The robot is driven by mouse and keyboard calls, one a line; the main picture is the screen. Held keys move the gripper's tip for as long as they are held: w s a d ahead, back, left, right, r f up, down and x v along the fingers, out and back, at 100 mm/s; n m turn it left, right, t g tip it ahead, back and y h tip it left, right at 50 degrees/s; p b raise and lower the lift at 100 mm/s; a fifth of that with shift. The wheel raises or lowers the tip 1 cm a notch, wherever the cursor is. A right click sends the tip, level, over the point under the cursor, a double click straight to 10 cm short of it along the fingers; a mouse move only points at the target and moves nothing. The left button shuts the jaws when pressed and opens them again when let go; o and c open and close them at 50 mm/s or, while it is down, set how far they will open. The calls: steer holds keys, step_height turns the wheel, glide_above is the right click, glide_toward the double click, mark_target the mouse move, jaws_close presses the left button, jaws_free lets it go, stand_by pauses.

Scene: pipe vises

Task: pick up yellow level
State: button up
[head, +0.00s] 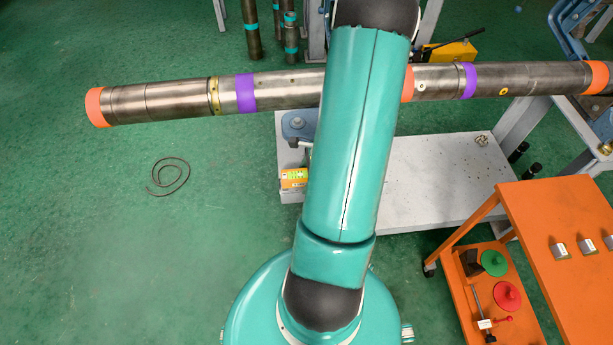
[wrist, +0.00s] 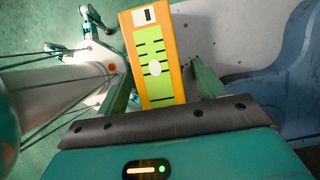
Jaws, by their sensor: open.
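The yellow level (wrist: 155,60), an orange-yellow block with a green panel and a white round spot, lies between the two fingers of my gripper (wrist: 163,76) in the wrist view. The fingers stand apart, one on each side of it. There is a visible gap on the right side; on the left the finger is very near, and I cannot tell if it touches. In the head view the level (head: 293,178) sits at the left end of the grey platform, left of my arm. My gripper is hidden there behind the arm.
A long steel pipe (head: 170,98) with orange and purple bands crosses above the grey platform (head: 440,180). A blue vise part (wrist: 290,90) stands right of my gripper. An orange cart (head: 560,215) stands at the right. Green floor at the left is mostly clear.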

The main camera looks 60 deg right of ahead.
stand_by(0.3)
steer(key=c, duration=1.3)
steer(key=shift+c, duration=0.8)
steer(key=shift+r, duration=0.1)
